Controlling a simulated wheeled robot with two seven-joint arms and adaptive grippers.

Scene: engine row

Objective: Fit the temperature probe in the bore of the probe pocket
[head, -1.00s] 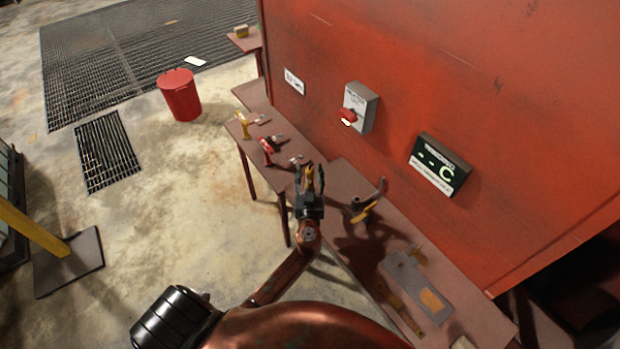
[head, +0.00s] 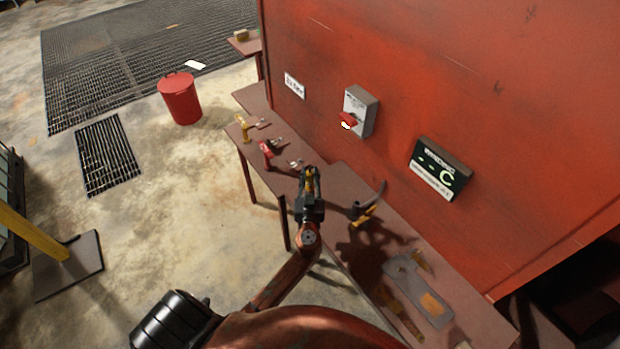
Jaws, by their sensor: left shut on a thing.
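My left gripper (head: 310,174) is above the workbench, near the middle of the head view. It is shut on a small yellow thing (head: 311,187), which looks like the temperature probe; the fingers hide most of it. A short dark upright piece with a curved grey arm (head: 357,208) stands on the bench to the right of the gripper and may be the probe pocket. Its bore is too small to make out. The held thing is apart from it. My right gripper is not in view.
A grey plate (head: 405,270) lies on the near bench. Yellow and red tools (head: 267,154) lie on the left bench. A red bin (head: 180,98) stands on the floor.

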